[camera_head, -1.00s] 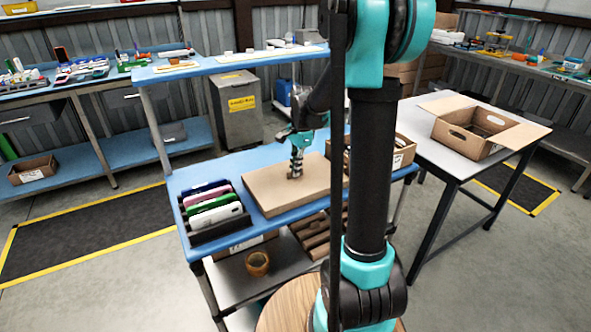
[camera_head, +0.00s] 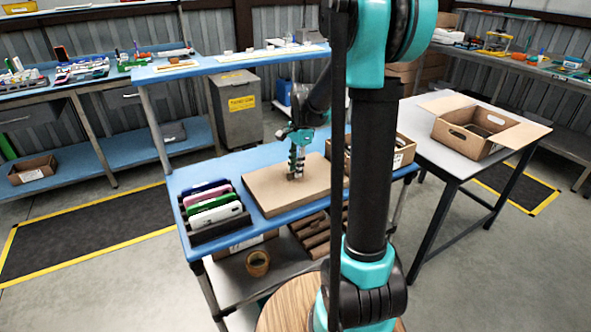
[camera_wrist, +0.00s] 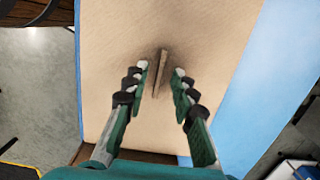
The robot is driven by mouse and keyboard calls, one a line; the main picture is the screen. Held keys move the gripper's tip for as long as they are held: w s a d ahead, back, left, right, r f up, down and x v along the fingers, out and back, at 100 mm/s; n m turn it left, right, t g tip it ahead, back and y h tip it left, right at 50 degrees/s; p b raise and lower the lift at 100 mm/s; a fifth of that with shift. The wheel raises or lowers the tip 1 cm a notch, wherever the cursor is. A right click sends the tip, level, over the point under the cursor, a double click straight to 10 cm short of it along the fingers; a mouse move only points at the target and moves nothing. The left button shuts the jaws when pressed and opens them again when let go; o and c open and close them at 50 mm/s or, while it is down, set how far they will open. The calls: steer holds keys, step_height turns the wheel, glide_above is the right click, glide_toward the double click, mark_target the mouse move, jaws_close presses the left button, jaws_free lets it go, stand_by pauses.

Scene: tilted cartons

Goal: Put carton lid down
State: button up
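The carton lid (camera_head: 265,192) is a flat brown cardboard panel lying on the blue table; it fills much of the wrist view (camera_wrist: 115,45). A thin upright ridge (camera_wrist: 160,72), like a handle, stands from its surface. My gripper (camera_head: 295,175) is over the lid, fingers pointing down. In the wrist view my gripper (camera_wrist: 160,70) is open, with one finger on each side of the ridge and a gap visible on both sides. Whether the fingertips touch the lid is unclear.
A rack of colored devices (camera_head: 213,212) stands left of the lid. An open carton (camera_head: 403,152) sits at the table's right end, partly behind my arm. Another open carton (camera_head: 465,133) is on the white-topped table (camera_head: 425,125) at right.

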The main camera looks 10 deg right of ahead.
step_height(320, 180, up, 11)
steer(key=d, duration=0.1)
steer(key=s+d+f+n+t, duration=0.1)
steer(key=s+f+n+t, duration=0.1)
steer(key=s+f+n, duration=0.5)
steer(key=s+f+n+t+h, duration=0.1)
steer(key=s+f+n, duration=0.6)
steer(key=s, duration=0.7)
step_height(320, 180, down, 2)
steer(key=shift+s+d+t, duration=0.25)
steer(key=shift+d+t, duration=0.15)
steer(key=shift+t, duration=0.4)
